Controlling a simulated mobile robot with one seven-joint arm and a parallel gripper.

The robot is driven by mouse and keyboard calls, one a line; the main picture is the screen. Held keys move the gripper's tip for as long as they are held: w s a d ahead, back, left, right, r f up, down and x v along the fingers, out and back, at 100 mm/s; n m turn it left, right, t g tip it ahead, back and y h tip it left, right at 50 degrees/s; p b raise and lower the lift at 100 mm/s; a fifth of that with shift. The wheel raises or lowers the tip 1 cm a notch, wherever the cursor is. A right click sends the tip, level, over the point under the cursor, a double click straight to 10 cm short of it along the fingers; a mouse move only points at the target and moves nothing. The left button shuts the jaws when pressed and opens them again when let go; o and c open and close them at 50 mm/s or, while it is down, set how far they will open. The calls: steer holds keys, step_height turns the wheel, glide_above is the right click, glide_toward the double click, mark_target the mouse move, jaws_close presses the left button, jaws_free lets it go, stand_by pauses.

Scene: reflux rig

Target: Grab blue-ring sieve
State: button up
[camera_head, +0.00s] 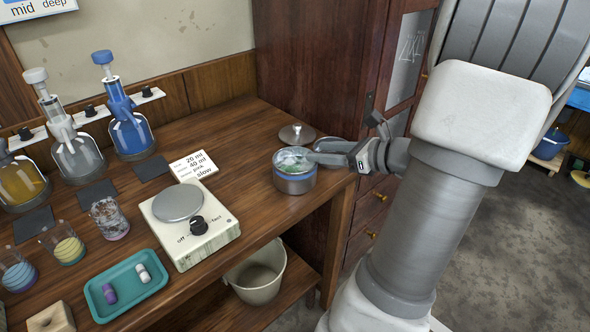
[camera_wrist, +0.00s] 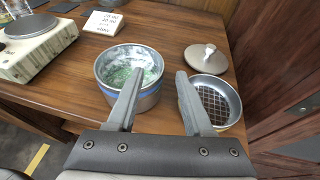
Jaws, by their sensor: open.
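A round metal vessel with a blue ring (camera_head: 295,185) stands near the table's right edge, holding pale green and white material. It also shows in the wrist view (camera_wrist: 149,103). My gripper hides most or all of that sieve in the head view. My gripper (camera_head: 313,152) is open over the vessel's right side. In the wrist view (camera_wrist: 160,73) one finger overlaps the vessel and the other the mesh sieve's left side. I cannot tell whether they touch.
A knobbed lid (camera_head: 297,134) lies behind the vessel. A hotplate (camera_head: 190,232), a note card (camera_head: 195,166), a teal tray (camera_head: 126,284) and several glass vessels stand to the left. A bucket (camera_head: 257,275) is on the lower shelf. A dark cabinet (camera_head: 315,65) rises behind.

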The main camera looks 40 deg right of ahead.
mark_target(299, 150)
steer(key=b+x, duration=0.1)
steer(key=x, duration=0.4)
steer(key=shift+w+f, duration=0.1)
jaws_close()
